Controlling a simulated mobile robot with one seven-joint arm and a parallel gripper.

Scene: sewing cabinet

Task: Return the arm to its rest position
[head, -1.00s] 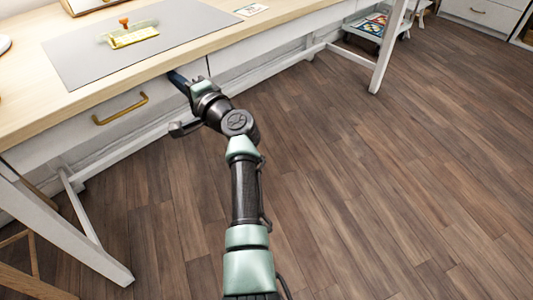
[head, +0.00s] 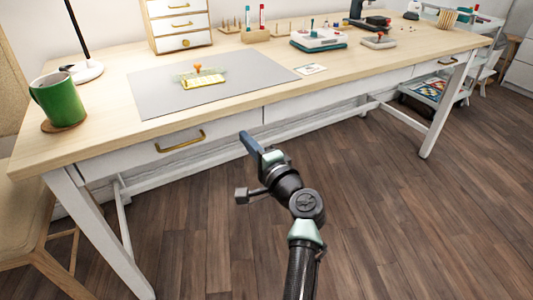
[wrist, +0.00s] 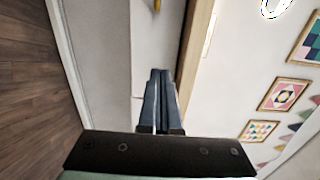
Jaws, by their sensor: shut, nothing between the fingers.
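My gripper (head: 246,140) is in front of the desk's front, just below the tabletop edge and to the right of the left drawer's brass handle (head: 180,142). It holds nothing. In the wrist view its two blue-grey fingers (wrist: 158,78) lie together, pointing at the white desk front. My arm reaches up from the bottom of the head view, bent at the elbow joint. The left drawer (head: 215,140) looks closed.
The wooden desk (head: 110,133) carries a grey mat (head: 140,93), a green mug (head: 58,100), a lamp (head: 88,70) and a small drawer unit (head: 180,25). A chair (head: 25,215) stands at the left. The wooden floor (head: 400,230) at the right is clear.

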